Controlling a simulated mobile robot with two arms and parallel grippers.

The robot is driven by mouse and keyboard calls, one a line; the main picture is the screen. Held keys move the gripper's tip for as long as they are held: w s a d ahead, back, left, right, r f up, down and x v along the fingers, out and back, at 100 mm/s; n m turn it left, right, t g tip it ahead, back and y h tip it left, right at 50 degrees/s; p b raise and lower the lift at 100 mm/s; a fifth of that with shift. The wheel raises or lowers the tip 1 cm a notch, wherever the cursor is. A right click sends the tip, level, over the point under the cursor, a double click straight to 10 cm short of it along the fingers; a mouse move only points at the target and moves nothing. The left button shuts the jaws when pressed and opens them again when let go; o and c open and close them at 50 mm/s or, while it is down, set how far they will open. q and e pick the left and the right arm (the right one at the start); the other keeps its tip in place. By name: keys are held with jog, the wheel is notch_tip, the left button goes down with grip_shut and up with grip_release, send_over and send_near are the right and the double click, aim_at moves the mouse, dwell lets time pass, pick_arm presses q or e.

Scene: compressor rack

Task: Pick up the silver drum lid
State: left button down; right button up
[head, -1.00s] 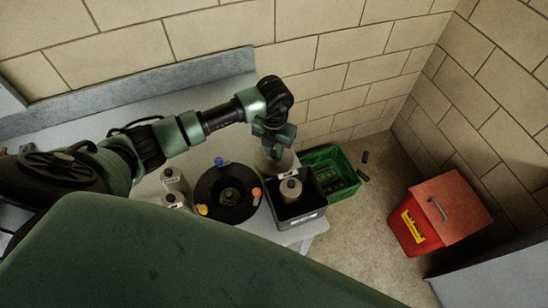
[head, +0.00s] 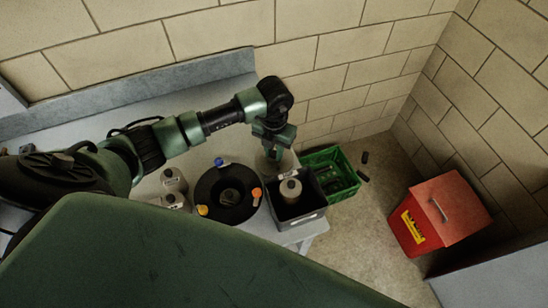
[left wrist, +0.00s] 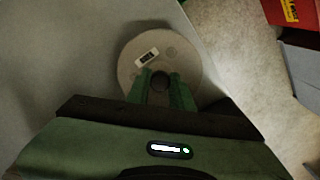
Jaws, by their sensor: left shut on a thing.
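The silver drum lid (left wrist: 190,62) is a round pale grey disc with a small label and a dark knob in its middle, seen from above in the left wrist view. My left gripper (left wrist: 161,88) is shut on that knob, with a green finger on each side. In the head view my left gripper (head: 272,144) points down at the back edge of a dark grey bin, and the lid (head: 268,166) shows only partly below it. I cannot tell whether the lid touches anything beneath. My right gripper is in neither view.
The grey bin (head: 302,222) holds a pale canister (head: 291,189). Left of it are a black round tray (head: 228,212) with coloured pieces and several grey containers (head: 174,180). A green crate (head: 341,178) lies behind right. A red bin (head: 436,215) stands on open floor.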

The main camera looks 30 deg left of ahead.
pick_arm(q)
jog(key=shift+s+f, duration=0.2)
